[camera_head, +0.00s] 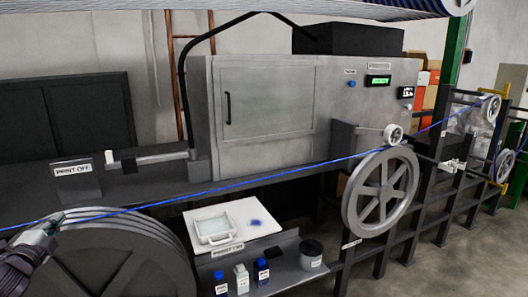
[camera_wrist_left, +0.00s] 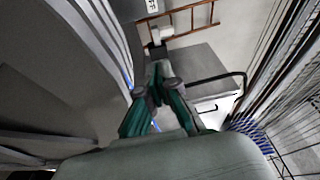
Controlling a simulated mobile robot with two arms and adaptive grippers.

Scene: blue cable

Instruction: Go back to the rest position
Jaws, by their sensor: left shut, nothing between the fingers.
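My left gripper (camera_head: 52,225) is at the far left of the head view, above the large dark reel (camera_head: 130,262). In the left wrist view its two green-and-grey fingers (camera_wrist_left: 157,82) come together at the tips, shut with nothing between them. The blue cable (camera_head: 250,181) runs across the head view from the left edge, close by the gripper, up to the right. A bit of blue line also shows beside the fingers in the wrist view. Whether the gripper touches the cable cannot be told. My right gripper is not in view.
A grey machine cabinet (camera_head: 265,105) with a green display stands behind the cable. A spoked wheel (camera_head: 381,191) is at right. A shelf holds a white board (camera_head: 265,212), small bottles (camera_head: 242,279) and a dark round container (camera_head: 311,254). A "PRINT OFF" sign (camera_head: 72,169) stands near the left.

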